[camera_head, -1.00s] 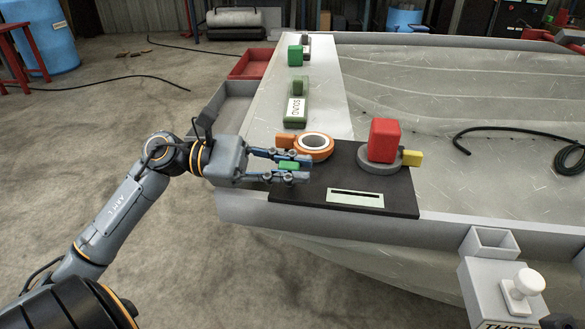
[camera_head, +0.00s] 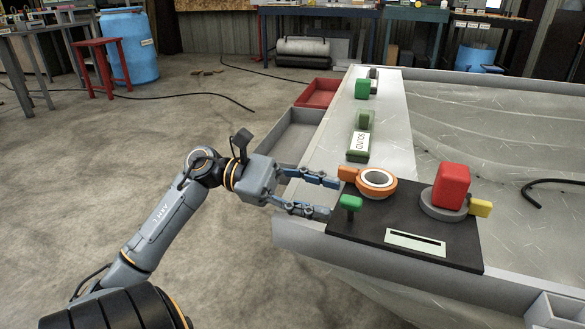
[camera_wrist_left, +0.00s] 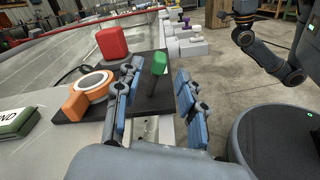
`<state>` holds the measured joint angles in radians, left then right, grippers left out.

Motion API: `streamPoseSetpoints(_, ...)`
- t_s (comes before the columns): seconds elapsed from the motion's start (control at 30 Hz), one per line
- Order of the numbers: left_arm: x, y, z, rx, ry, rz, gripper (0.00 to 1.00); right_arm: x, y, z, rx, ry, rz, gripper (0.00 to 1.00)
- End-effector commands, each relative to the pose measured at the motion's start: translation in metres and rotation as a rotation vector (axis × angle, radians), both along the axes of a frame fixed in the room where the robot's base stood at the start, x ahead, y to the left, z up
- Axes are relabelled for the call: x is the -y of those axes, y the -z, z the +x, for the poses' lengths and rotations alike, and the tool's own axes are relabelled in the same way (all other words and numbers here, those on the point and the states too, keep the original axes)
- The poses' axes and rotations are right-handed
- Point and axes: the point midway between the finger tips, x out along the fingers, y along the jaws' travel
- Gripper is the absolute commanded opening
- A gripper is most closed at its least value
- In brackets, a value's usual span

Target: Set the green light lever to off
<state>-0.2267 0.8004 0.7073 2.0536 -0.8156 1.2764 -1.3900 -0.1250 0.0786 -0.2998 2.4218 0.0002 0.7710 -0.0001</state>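The green lever (camera_head: 350,203) has a green block-shaped knob on a short stem and stands near the left edge of a black panel (camera_head: 372,231). In the left wrist view the knob (camera_wrist_left: 159,61) is ahead, between the lines of the two fingers. My left gripper (camera_head: 334,198) is open and empty. Its blue-grey fingertips point at the lever from the left, just short of it; I see no contact. The gripper also shows in the left wrist view (camera_wrist_left: 158,82). I cannot read an on or off mark. My right gripper does not show.
On the panel are an orange ring dial (camera_head: 376,183) close to the far finger, a red block on a grey disc (camera_head: 452,187) with a yellow tab, and a slotted plate (camera_head: 414,242). A green sign (camera_head: 359,145) and a green block (camera_head: 362,89) sit on the hull edge.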

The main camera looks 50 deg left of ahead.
Motion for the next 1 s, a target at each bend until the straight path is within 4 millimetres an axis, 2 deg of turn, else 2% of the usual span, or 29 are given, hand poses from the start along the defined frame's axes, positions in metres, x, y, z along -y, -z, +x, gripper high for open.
streamPoseSetpoints(0.1, -0.024, 0.000, -0.010, -0.001, -0.003, -0.002, 0.40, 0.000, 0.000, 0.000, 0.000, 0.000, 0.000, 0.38)
streamPoseSetpoints(0.33, -0.050, 0.000, -0.024, 0.000, 0.000, -0.002, 0.40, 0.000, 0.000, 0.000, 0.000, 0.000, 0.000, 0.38)
streamPoseSetpoints(1.0, -0.055, 0.000, -0.026, 0.000, 0.002, 0.001, 0.40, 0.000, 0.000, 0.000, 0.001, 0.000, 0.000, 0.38)
